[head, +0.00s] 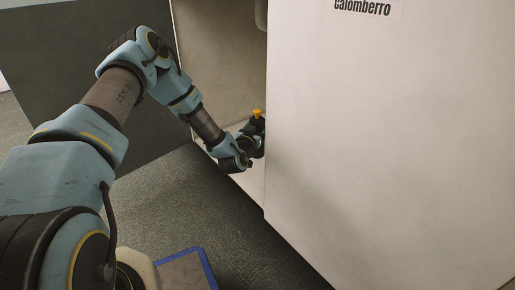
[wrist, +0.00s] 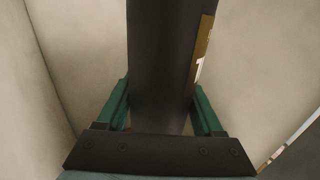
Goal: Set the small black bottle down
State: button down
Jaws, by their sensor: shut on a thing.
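The small black bottle (wrist: 160,65) stands between the two green fingers of my gripper (wrist: 163,108) in the wrist view, with a yellow-brown label strip on its right side. My gripper is shut on it. In the head view, my gripper (head: 250,140) is inside an open white cabinet, near its floor. The bottle's orange-yellow cap (head: 257,113) shows above the fingers there, and the bottle looks roughly upright. Its lower end is hidden, so I cannot tell whether it touches the cabinet floor.
The cabinet's pale inner wall (head: 215,50) rises behind my arm. A large white panel (head: 390,140) labelled "Calomberro" stands close to the right of my gripper. A dark panel (head: 70,80) is on the left. The dark floor (head: 190,205) lies below.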

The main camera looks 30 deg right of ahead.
jog(key=shift+f+b, duration=1.35)
jog(key=shift+f, duration=1.95)
jog(key=shift+c, duration=0.2)
grip_release()
jog(key=shift+s+a, duration=0.1)
jog(key=shift+a, duration=0.05)
jog(key=p+v, duration=0.5)
jog(key=v, duration=0.6)
jog(key=shift+s+a+p, duration=0.2)
jog(key=shift+s+p, duration=0.1)
